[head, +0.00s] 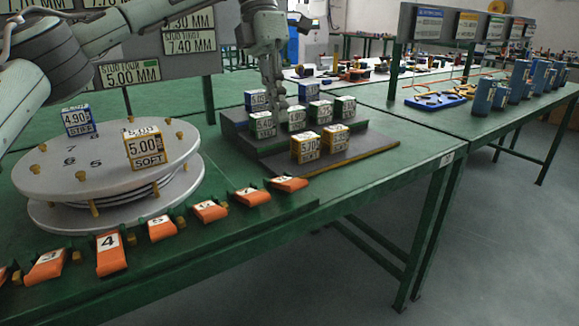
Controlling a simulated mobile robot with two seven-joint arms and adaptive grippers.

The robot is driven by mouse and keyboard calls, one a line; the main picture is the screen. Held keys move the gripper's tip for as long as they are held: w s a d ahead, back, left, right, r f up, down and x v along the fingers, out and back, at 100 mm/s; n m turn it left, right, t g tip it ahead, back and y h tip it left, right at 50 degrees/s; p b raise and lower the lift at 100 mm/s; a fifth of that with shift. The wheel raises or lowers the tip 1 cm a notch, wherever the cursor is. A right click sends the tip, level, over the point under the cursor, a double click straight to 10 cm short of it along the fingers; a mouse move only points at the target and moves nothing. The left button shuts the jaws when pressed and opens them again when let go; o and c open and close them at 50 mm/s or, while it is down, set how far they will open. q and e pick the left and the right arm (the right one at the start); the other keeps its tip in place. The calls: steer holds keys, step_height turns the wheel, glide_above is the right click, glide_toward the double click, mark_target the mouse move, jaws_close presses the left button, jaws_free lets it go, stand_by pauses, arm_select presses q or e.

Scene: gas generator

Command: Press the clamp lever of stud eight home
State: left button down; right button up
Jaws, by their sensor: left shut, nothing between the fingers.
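A row of orange clamp levers with white number labels runs along the front edge of the green bench. The lever at the right end of the row (288,183) is in the place of stud eight; its number is too small to read surely. It looks low and nearly flat, but I cannot tell whether it is fully home. My left gripper (278,103) points down with its fingers shut and empty, among the blocks on the dark stepped stand (245,138), behind and apart from that lever. My right gripper is out of view.
A round grey plate (105,178) carries a 4.90 block (78,120) and a 5.00 SOFT block (149,148). Several labelled blocks stand on the stepped stand. The lever marked 4 (111,254) shows more of its face than its neighbours. Bench space right of the row is clear.

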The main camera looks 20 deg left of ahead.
mark_target(293, 181)
arm_select(q)
steer(key=x, duration=0.9)
steer(key=shift+s+f, duration=0.1)
steer(key=shift+f, duration=0.15)
steer(key=shift+s+d+f, duration=0.1)
steer(key=shift+d+f, duration=0.05)
steer(key=shift+f, duration=0.3)
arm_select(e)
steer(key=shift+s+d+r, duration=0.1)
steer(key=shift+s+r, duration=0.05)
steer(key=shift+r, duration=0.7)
